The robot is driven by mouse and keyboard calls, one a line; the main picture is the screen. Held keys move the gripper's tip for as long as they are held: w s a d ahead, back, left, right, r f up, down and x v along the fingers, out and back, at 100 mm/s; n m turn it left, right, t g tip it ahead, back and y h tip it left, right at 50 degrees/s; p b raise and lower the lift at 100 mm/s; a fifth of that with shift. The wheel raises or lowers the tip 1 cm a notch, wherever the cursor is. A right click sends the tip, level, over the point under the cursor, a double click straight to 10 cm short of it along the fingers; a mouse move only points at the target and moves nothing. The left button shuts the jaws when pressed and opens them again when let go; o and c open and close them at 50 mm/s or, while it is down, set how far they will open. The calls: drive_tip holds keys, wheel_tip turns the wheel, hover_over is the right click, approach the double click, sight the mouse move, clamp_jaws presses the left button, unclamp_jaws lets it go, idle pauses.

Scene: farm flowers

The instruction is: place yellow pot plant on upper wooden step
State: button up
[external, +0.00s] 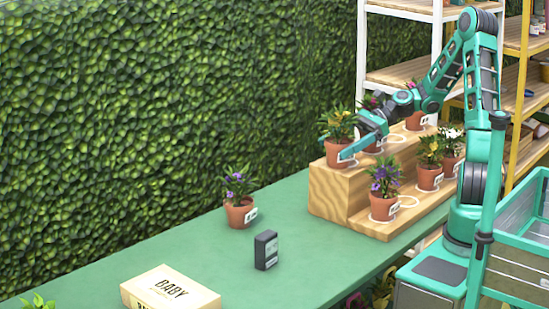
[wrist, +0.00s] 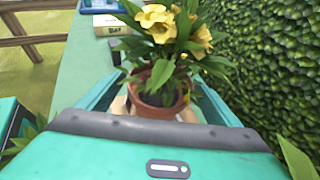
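The yellow pot plant (external: 338,152), a terracotta pot with yellow flowers and green leaves, is upright at the left end of the upper wooden step (external: 322,178). Its base appears to rest on the wood. My gripper (external: 347,153) reaches it from the right, with one finger along the pot's near side. In the wrist view the yellow pot plant (wrist: 160,95) is between the two teal fingers, and pale wood shows on both sides of the pot. Whether the fingers press on the pot cannot be told.
Other potted plants stand on the steps, including a purple one (external: 384,190) on the lower step. A hedge wall (external: 150,110) runs behind.

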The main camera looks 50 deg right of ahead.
drive_tip(key=shift+d+r, duration=0.15)
drive_tip(key=shift+d, duration=0.05)
drive_tip(key=v, duration=1.1)
drive_tip(key=shift+s+d, duration=0.2)
drive_tip(key=shift+d, duration=0.05)
drive_tip(key=shift+r, duration=0.1)
